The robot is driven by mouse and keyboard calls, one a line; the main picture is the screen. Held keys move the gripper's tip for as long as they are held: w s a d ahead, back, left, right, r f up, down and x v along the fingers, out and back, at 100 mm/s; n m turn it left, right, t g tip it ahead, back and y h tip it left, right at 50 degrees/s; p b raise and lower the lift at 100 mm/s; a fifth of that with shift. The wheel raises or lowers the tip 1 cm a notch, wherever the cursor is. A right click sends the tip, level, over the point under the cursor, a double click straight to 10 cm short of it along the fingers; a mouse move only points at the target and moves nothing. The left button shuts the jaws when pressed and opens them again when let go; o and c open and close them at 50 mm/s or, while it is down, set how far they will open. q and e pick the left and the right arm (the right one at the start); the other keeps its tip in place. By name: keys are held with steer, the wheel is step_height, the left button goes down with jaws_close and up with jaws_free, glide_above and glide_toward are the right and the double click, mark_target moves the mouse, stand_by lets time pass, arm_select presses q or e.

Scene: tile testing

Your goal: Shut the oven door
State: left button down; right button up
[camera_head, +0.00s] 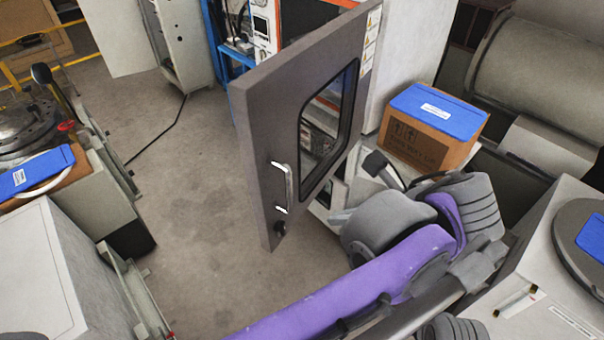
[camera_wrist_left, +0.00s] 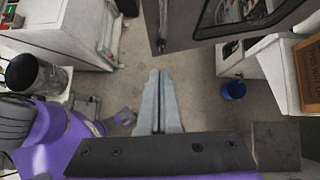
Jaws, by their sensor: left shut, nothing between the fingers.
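The oven door (camera_head: 268,150) is a grey panel with a dark-framed window, standing open and swung out from the oven's pale body (camera_head: 415,45). Its silver upright handle (camera_head: 284,185) is near the free edge, with a dark knob below. In the left wrist view, the door (camera_wrist_left: 205,30) crosses the top of the picture. My left gripper (camera_wrist_left: 160,72) is shut and empty, its pale fingers pointing toward the door with floor showing beneath. My right gripper is not in view.
A cardboard box with a blue lid (camera_head: 437,105) stands right of the door. A white cabinet (camera_head: 35,270) and machinery are at left. Another pale unit (camera_head: 550,270) is at lower right. A blue bin (camera_wrist_left: 234,90) stands on the floor.

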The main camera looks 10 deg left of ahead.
arm_select(q)
step_height(320, 180, up, 2)
glide_toward(292, 201)
step_height(292, 201, down, 4)
steer(key=shift+w+a+f+m+p, duration=0.1)
steer(key=shift+w+a+m+p, duration=0.1)
steer(key=shift+w+a+p, duration=0.3)
steer(key=shift+w+a+m+p, duration=0.15)
steer(key=shift+w+a+m, duration=0.05)
steer(key=shift+a, duration=0.55)
steer(key=shift+w+a+f, duration=0.1)
steer(key=shift+w+a, duration=0.25)
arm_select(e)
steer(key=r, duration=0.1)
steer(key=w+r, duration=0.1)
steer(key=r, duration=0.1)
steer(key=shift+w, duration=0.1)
